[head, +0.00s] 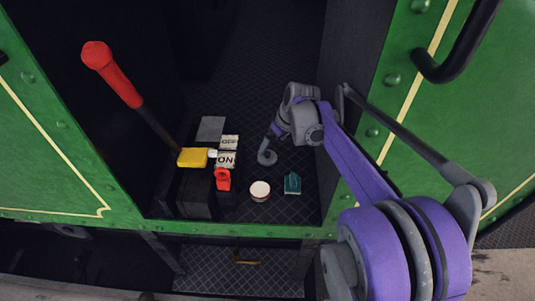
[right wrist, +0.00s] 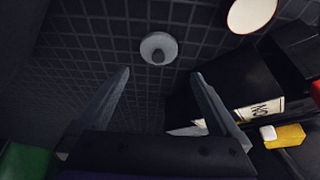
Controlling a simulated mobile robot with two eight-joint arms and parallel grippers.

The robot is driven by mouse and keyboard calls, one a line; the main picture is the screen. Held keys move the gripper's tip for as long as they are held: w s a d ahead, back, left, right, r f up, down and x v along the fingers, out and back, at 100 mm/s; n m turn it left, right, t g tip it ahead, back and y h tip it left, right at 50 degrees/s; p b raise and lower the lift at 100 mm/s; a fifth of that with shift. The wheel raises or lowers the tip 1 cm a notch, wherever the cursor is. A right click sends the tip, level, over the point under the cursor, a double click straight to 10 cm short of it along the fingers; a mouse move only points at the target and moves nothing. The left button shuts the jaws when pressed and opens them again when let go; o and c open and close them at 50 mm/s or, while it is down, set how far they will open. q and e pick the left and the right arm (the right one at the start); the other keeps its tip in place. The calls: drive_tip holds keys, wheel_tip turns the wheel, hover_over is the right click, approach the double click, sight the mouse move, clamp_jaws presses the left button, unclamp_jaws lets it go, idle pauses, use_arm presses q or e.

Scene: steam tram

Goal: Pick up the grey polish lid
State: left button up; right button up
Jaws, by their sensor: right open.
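The grey polish lid (right wrist: 158,42) is a round disc with a small darker knob. It lies on the dark ribbed floor, just beyond and between my open fingertips in the right wrist view. In the head view the lid (head: 267,158) is at the lower end of my right gripper (head: 270,140), partly hidden by it. My right gripper (right wrist: 161,75) is open, with nothing between its fingers. My left gripper is not in view.
A round tin with a pale top (head: 260,190) and a teal object (head: 292,183) stand nearer the cab's front edge. To the left are a red-handled lever (head: 112,75), a yellow block (head: 192,158), a red piece (head: 223,179) and ON/OFF plates (head: 226,160). A green wall (head: 400,100) flanks my arm.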

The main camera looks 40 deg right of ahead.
sight(268, 153)
drive_tip(key=x, duration=0.7)
drive_tip(key=shift+w+d+f, duration=0.1)
drive_tip(key=shift+d+f, duration=0.05)
drive_tip(key=shift+f, duration=0.3)
drive_tip(key=shift+c, duration=0.2)
drive_tip(key=c, duration=1)
drive_tip(key=shift+c, duration=0.3)
